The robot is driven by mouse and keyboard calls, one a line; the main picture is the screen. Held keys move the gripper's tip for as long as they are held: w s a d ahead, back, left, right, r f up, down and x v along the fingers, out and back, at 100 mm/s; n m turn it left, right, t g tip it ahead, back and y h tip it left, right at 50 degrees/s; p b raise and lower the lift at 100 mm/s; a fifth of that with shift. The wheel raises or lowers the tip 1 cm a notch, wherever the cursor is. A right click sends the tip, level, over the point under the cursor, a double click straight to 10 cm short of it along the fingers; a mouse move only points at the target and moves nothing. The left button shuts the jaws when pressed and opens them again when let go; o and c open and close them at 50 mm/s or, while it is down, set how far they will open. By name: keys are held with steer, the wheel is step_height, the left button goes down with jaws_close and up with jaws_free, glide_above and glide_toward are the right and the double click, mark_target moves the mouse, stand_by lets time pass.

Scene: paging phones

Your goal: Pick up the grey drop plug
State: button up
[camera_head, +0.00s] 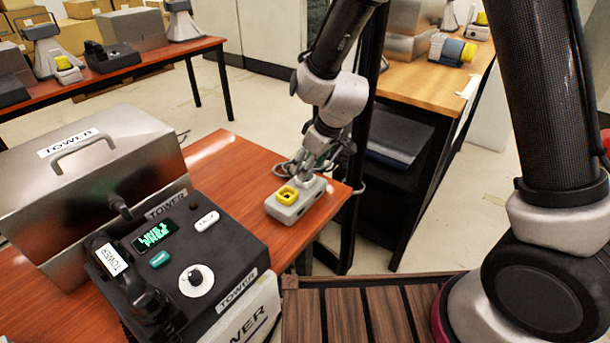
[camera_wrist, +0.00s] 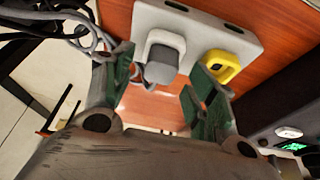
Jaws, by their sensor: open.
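The grey drop plug (camera_wrist: 163,60) sits upright in a pale grey socket block (camera_wrist: 196,22) on the red-brown table. In the head view the block (camera_head: 290,212) lies at the table's right end, with the yellow plug (camera_head: 287,195) in front; my gripper largely hides the grey plug. My gripper (camera_wrist: 160,76) is open, with one green-padded finger on each side of the grey plug in view. It holds nothing; I cannot tell whether it touches the plug.
A black tower phone (camera_head: 187,255) with a handset and knob stands left of the block. Behind it is a large metal case (camera_head: 95,170). Grey cables (camera_head: 345,178) run beside the block at the table edge. Bare table shows between phone and block.

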steer(key=shift+w+a+f, duration=0.15)
steer(key=shift+f, duration=0.4)
steer(key=c, duration=1.1)
